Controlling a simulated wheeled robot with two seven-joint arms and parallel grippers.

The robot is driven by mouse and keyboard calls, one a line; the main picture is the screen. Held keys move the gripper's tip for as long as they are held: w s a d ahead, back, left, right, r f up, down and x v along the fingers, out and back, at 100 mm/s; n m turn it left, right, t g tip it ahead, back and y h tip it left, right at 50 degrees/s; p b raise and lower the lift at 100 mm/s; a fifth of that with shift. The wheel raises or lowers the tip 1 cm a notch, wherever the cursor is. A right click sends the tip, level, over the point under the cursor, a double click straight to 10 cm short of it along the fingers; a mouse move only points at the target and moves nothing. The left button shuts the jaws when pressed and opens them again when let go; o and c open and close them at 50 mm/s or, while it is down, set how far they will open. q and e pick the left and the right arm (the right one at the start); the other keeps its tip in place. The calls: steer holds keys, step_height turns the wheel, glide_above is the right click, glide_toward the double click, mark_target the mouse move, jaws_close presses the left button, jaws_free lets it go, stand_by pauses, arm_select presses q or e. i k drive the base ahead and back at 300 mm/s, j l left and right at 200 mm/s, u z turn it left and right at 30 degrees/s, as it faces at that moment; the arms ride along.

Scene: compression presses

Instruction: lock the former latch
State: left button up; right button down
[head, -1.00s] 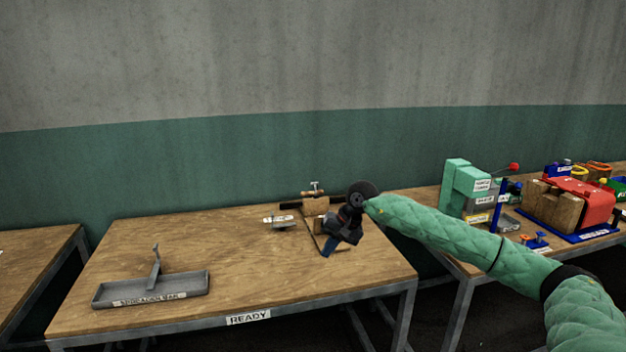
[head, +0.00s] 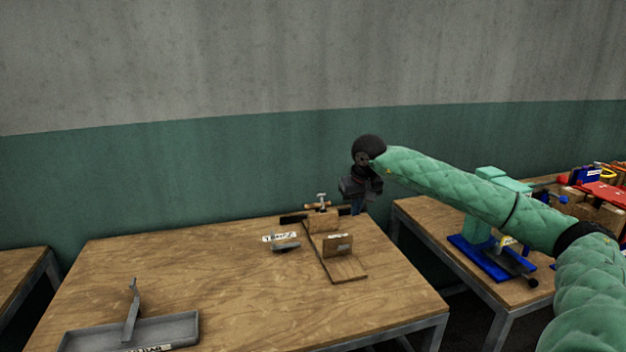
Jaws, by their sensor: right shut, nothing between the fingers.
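The wooden former (head: 338,262) stands toward the back right of the table, with a base board and a small upright block bearing a label. Behind it is a wooden block with a metal screw or handle (head: 322,200) on top, which may be the latch; its state is too small to tell. My right gripper (head: 358,206) is shut and empty. My left gripper is not in view.
A grey tray (head: 180,328) with an upright handle lies at the front left of the table. A small labelled piece (head: 283,241) lies left of the former. A green press (head: 478,232) with a blue base stands on the right table. The middle of the table is clear.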

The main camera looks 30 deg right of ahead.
mark_target(323, 210)
steer(key=i+l, duration=0.2)
steer(key=i, duration=0.15)
steer(key=i+l, duration=0.15)
steer(key=i, duration=0.25)
steer(key=i+l, duration=0.2)
steer(key=i, duration=0.15)
